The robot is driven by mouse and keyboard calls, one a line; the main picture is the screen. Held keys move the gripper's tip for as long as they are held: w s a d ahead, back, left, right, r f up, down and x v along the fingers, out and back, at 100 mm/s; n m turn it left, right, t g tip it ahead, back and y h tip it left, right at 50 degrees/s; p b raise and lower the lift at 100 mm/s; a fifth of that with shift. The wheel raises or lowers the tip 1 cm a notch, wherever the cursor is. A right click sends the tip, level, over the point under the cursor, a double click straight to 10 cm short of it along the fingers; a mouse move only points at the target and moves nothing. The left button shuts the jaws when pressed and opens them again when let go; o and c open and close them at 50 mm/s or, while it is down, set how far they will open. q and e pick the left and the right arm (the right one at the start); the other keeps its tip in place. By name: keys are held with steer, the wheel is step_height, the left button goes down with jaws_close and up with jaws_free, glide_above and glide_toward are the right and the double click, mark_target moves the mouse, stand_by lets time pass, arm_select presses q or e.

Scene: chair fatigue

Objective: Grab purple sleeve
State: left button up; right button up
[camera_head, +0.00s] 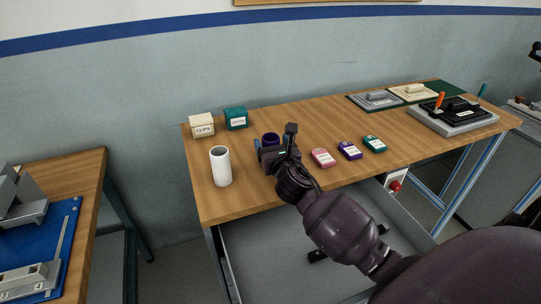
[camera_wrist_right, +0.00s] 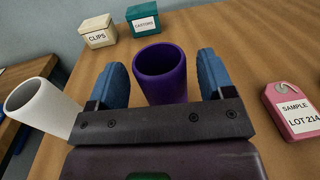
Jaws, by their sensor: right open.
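The purple sleeve (camera_wrist_right: 160,72) is a hollow cylinder standing upright on the wooden table. In the right wrist view it sits between the two blue fingers of my right gripper (camera_wrist_right: 160,85), with a gap on each side. In the head view the sleeve's top rim (camera_head: 271,138) shows just beyond my right gripper (camera_head: 267,152), which hides its lower part. My right gripper is open and holds nothing. My left gripper is not in view.
A white cylinder (camera_head: 221,166) stands left of the sleeve. A CLIPS box (camera_head: 201,126) and a teal box (camera_head: 236,118) stand behind. Pink (camera_head: 323,157), purple (camera_head: 349,150) and teal (camera_head: 375,144) tags lie to the right. An open drawer (camera_head: 270,255) is below.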

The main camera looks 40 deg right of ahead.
steer(key=shift+x, duration=0.9)
steer(key=c, duration=1.3)
steer(key=shift+o, duration=0.2)
